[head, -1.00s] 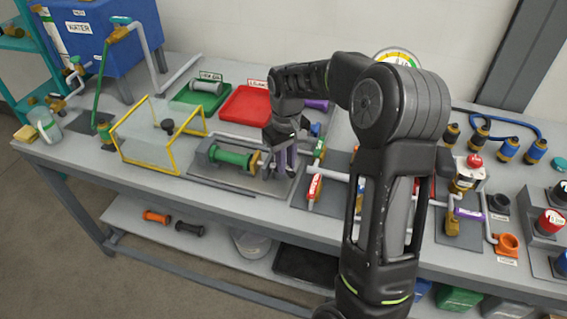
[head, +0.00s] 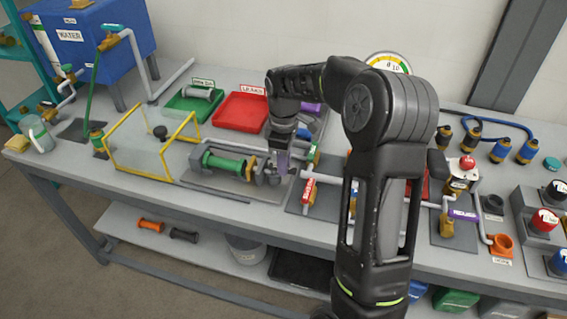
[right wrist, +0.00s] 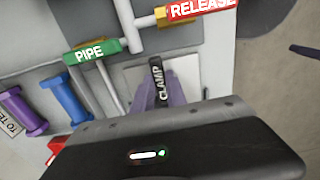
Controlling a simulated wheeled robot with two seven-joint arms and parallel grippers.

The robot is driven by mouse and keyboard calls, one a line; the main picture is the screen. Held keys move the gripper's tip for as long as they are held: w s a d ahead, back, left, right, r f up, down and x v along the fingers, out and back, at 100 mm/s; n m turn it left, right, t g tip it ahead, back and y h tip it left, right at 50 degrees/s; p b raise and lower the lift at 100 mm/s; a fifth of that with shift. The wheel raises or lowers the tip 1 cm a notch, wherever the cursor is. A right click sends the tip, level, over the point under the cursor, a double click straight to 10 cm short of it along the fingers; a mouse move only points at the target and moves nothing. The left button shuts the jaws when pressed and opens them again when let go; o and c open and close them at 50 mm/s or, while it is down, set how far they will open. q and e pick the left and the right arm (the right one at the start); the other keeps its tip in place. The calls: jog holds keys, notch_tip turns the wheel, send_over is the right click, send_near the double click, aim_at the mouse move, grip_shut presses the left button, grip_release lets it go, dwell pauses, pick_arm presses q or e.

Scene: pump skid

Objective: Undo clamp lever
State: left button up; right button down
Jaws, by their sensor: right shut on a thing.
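The clamp lever (right wrist: 157,85) is a black bar with white CLAMP lettering. In the right wrist view it stands between the purple-grey fingers of my right gripper (right wrist: 160,92), which is shut on it. Grey clamp parts (head: 265,172) show just left of the fingers; the lever itself is hidden there. The gripper body covers the lower part of the wrist view. My left gripper is not in view.
A green PIPE handle (right wrist: 90,51) and a red RELEASE handle (right wrist: 197,10) sit close to the lever. A yellow-framed clear guard (head: 140,145) stands left of the fixture. A red tray (head: 241,111) and a green tray (head: 190,104) lie behind it.

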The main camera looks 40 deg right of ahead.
dwell(0.3)
jog(key=c, duration=1.6)
grip_release()
jog(key=shift+r+b, duration=0.5)
jog(key=shift+r, duration=3.45)
jog(key=shift+f, duration=0.1)
